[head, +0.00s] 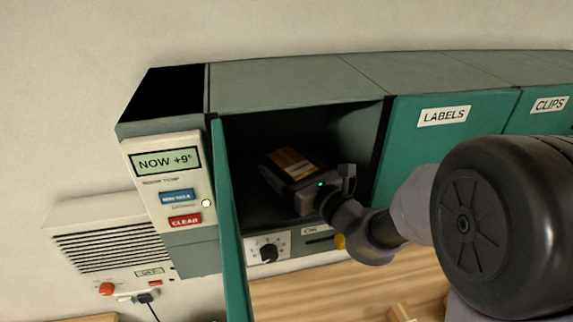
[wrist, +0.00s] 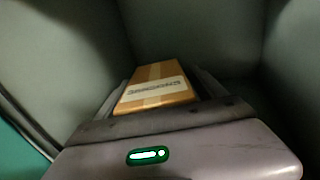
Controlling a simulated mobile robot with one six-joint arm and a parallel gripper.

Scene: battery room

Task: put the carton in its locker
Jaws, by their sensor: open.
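The carton (head: 290,161) is a small brown box with a pale label strip, inside the open locker (head: 357,128). In the wrist view the carton (wrist: 157,86) lies between the two fingers of my gripper (wrist: 160,82), its printed label facing up. My gripper (head: 297,176) reaches into the locker from the front right. Its jaws are open, with a finger on each side of the carton. The carton's underside is hidden, so I cannot tell whether it rests on the locker floor.
The locker's teal door (head: 231,225) stands open on the left. Closed lockers marked LABELS (head: 440,150) and CLIPS (head: 545,125) are to the right. A control panel (head: 168,180) reading NOW +9° is on the left. A dial (head: 268,250) sits below the opening. A wooden surface (head: 320,295) lies beneath.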

